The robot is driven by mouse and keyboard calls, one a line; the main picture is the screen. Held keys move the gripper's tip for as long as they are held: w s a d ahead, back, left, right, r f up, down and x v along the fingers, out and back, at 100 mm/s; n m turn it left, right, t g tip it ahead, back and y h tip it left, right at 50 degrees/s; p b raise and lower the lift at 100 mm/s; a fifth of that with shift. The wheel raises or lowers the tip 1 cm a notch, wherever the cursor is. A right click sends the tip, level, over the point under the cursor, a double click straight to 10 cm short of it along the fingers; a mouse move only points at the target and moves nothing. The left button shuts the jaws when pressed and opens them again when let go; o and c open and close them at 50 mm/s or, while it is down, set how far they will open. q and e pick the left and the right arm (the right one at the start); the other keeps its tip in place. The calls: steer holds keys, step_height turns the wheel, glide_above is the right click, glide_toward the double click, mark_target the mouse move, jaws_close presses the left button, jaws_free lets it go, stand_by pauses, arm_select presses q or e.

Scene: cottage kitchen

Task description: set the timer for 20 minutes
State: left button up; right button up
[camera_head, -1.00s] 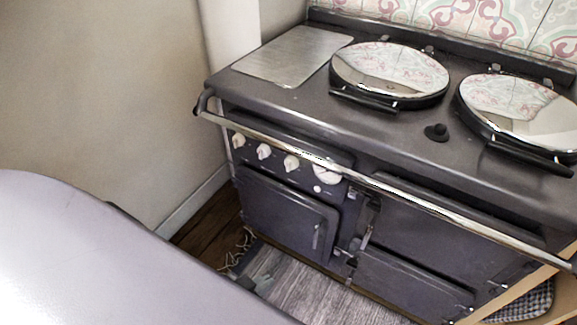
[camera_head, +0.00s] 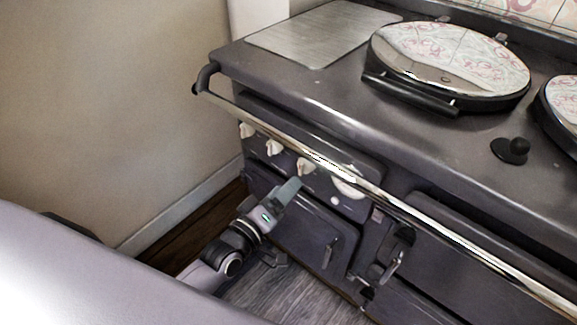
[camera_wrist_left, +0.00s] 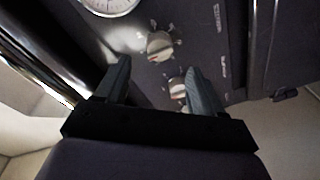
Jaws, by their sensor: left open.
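The stove's control panel carries a row of cream knobs: left (camera_head: 247,129), middle (camera_head: 273,147) and right (camera_head: 306,166). A larger round white dial (camera_head: 348,181) sits to their right, partly behind the rail. I cannot tell which one is the timer. My left gripper (camera_head: 287,190) is in front of the panel, below the knobs. In the left wrist view its fingers (camera_wrist_left: 157,66) are apart with nothing held. One knob (camera_wrist_left: 160,45) shows just beyond the fingertips, another (camera_wrist_left: 180,88) beside the right finger, and the dial (camera_wrist_left: 107,4) at the top edge. My right gripper is out of view.
A chrome rail (camera_head: 330,150) runs along the stove front, above and ahead of the panel. Oven doors with latches (camera_head: 392,267) lie below. A wall (camera_head: 110,110) stands close at left. Round hob lids (camera_head: 450,65) and a black knob (camera_head: 510,149) are on top.

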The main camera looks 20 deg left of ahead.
mark_target(300, 170)
arm_select(q)
steer(key=shift+b+x, duration=0.45)
steer(key=shift+x, duration=3.2)
steer(key=shift+a+r, duration=0.15)
steer(key=c, duration=1)
